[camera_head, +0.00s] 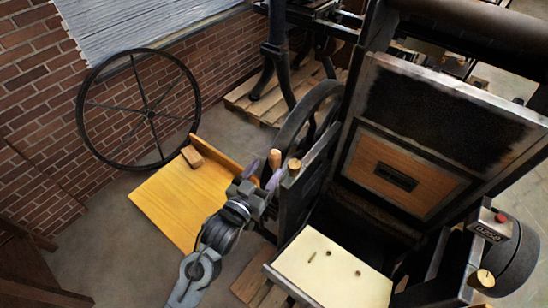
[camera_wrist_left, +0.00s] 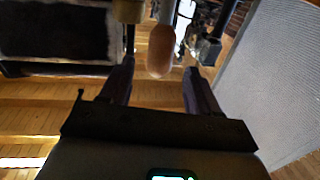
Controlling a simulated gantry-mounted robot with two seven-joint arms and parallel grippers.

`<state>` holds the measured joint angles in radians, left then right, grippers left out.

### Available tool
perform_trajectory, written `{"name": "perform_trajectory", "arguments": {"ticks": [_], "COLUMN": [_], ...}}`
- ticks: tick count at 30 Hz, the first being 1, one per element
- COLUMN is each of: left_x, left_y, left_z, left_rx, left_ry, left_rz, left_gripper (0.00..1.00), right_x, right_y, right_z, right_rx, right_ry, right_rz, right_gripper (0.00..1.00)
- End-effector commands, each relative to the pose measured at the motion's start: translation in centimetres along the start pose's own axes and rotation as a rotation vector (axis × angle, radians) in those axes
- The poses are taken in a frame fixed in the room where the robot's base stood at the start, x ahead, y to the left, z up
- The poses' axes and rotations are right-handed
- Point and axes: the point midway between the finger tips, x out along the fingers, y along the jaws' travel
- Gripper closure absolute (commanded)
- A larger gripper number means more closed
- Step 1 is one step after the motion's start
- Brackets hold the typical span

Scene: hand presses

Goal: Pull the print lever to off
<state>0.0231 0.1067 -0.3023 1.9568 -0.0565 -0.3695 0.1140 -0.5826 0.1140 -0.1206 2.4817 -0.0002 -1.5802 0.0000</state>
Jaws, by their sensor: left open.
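The press's print lever appears to be the one with the rounded wooden handle (camera_head: 275,158), standing at the left side of the press. The handle also shows in the left wrist view (camera_wrist_left: 161,50), just beyond and between the fingertips. My left gripper (camera_head: 262,180) is open beside the press, with its fingers pointing toward the handle. In the left wrist view, the open fingers (camera_wrist_left: 159,75) stand apart with a gap on both sides of the handle; I see no clear contact. The lever's lower part is hidden. My right gripper is not in view.
A second wooden knob (camera_head: 294,166) sits close to the handle. The dark press frame (camera_head: 345,130) rises to the right, with a cream bed (camera_head: 325,275) below. A red-button box (camera_head: 492,222) is far right.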

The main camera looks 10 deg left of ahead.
Motion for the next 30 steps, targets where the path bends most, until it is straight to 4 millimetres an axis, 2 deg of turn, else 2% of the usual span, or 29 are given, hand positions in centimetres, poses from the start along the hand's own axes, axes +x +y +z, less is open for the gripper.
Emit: {"name": "perform_trajectory", "arguments": {"ticks": [3,10,15,24,26,30], "left_x": [2.1,4.7,5.6,5.7,5.7,5.7], "left_y": [0.0,0.0,0.0,0.0,0.0,0.0], "left_z": [-0.1,0.0,0.0,0.0,0.0,0.0], "left_rx": [-0.001,0.000,0.000,0.000,0.000,0.000], "left_ry": [0.002,0.000,0.000,-0.001,-0.001,-0.001], "left_rz": [0.000,0.000,0.000,0.000,0.000,0.000], "left_gripper": [0.39,0.39,0.39,0.39,0.46,0.68], "right_x": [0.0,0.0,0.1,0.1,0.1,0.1], "right_y": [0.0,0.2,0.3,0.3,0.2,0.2], "right_z": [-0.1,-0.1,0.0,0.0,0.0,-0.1], "right_rx": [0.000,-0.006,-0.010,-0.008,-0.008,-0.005], "right_ry": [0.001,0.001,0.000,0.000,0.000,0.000], "right_rz": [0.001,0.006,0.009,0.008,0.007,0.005], "right_gripper": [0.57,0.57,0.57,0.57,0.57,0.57]}}
